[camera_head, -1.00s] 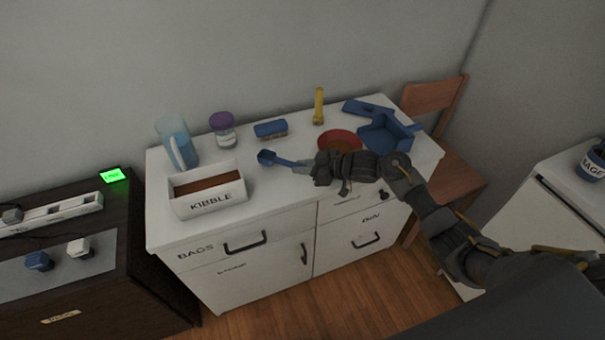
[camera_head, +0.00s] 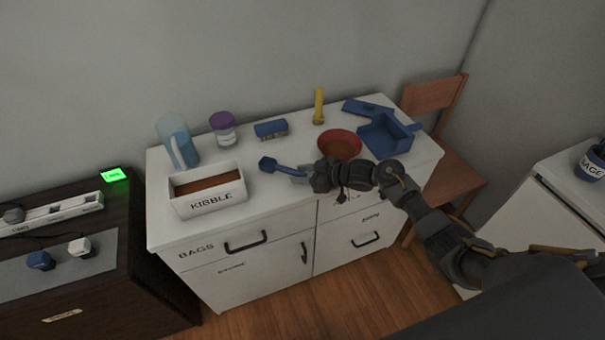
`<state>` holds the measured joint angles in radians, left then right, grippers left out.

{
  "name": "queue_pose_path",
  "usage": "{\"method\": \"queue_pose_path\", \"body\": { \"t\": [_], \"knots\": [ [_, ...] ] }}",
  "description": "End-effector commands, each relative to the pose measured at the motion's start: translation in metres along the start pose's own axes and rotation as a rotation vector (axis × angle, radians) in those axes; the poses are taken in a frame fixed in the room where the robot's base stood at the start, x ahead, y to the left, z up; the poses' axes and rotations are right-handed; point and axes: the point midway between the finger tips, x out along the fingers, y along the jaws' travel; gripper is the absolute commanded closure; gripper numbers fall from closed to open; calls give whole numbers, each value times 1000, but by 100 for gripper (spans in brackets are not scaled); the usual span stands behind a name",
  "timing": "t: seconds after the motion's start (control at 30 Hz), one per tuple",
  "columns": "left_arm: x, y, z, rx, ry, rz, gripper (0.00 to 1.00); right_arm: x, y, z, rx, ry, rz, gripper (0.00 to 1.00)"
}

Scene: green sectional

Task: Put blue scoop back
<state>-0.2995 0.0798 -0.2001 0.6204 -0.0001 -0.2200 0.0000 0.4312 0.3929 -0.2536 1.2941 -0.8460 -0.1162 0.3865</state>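The blue scoop (camera_head: 268,164) is over the white cabinet top, its bowl pointing left toward the kibble bin. My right gripper (camera_head: 304,172) is at the handle end of the scoop and appears shut on it. The scoop looks held just above the surface, though the exact gap is hard to tell. The white bin marked KIBBLE (camera_head: 210,201) stands to the left of the scoop with brown kibble inside. My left gripper is not in view.
A blue pitcher (camera_head: 178,142), a purple-lidded jar (camera_head: 223,130), a blue brush (camera_head: 271,129) and a yellow flashlight (camera_head: 319,106) line the back. Free counter lies in front of the scoop.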

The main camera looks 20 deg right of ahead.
Motion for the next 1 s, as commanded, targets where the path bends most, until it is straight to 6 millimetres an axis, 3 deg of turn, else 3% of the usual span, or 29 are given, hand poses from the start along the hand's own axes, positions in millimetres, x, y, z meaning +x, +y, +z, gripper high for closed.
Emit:
{"method": "queue_pose_path", "body": {
  "t": [0.27, 0.7, 1.0],
  "knots": [
    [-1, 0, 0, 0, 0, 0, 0, -8, 1, -2, -2, -1, 1, 61],
    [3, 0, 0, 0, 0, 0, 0, -94, 0, -1, -3, -3, 1, 61],
    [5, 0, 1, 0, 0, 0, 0, -120, 0, -2, -1, -1, 0, 61]
  ]
}}
